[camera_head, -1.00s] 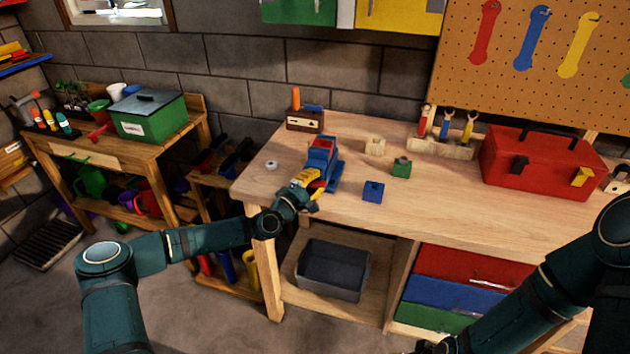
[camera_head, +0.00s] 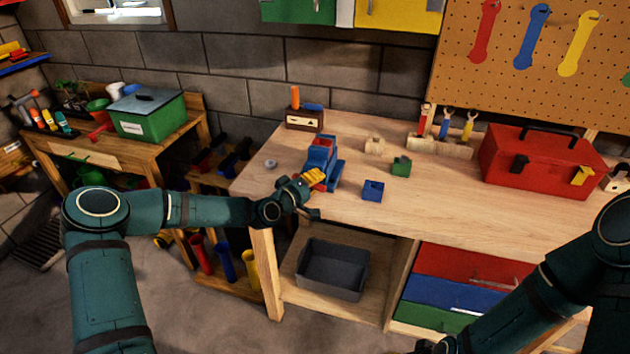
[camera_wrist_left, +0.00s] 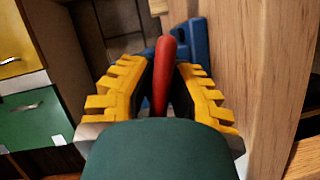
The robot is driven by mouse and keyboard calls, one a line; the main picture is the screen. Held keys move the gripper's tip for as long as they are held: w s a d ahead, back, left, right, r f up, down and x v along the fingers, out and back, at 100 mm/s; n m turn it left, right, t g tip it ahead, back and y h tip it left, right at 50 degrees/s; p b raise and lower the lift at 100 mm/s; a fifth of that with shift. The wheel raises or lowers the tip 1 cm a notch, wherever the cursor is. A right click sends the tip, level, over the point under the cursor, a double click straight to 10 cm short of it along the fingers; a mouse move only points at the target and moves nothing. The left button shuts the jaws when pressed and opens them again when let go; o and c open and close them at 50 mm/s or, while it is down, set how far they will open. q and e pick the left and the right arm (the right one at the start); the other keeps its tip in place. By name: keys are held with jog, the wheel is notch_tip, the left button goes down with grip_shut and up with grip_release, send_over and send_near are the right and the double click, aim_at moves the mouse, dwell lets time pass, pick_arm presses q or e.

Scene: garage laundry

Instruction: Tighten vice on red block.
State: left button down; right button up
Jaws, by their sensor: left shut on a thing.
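The blue vice (camera_head: 322,152) stands at the left front part of the workbench. A small red patch, seemingly the red block (camera_head: 327,143), shows between its jaws at the top; its fit there is too small to judge. My left gripper (camera_head: 313,178) is at the vice's front side, with yellow fingers. In the left wrist view the fingers stand on both sides of the red vice handle (camera_wrist_left: 164,72), and the gripper is shut on it. Part of the blue vice (camera_wrist_left: 197,42) shows behind the handle.
On the workbench (camera_head: 450,205) are a blue block (camera_head: 373,190), a green block (camera_head: 401,166), a wooden block (camera_head: 374,146) and a grey ring (camera_head: 270,164). A red toolbox (camera_head: 545,165) stands at the right. A grey bin (camera_head: 333,268) sits below.

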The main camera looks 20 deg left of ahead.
pick_arm(q)
jog(key=m+g+y, duration=0.1)
jog(key=m, duration=0.2)
jog(key=shift+a+f+b, duration=0.1)
jog(key=shift+f+b, duration=0.05)
jog(key=shift+b, duration=0.15)
jog(key=shift+a+f+m+y+b, duration=0.1)
jog(key=shift+m+y+b, duration=0.25)
jog(key=shift+m, duration=0.25)
jog(key=shift+a+f+m+y+b, duration=0.1)
jog(key=shift+m+y+b, duration=0.1)
jog(key=shift+m+y, duration=0.35)
pick_arm(e)
jog(key=shift+f, duration=0.95)
pick_arm(q)
jog(key=c, duration=1)
grip_release()
jog(key=shift+r, duration=0.1)
jog(key=v, duration=1.2)
jog(key=shift+a+r, duration=0.1)
jog(key=shift+r, duration=0.05)
pick_arm(e)
jog(key=shift+o, duration=0.2)
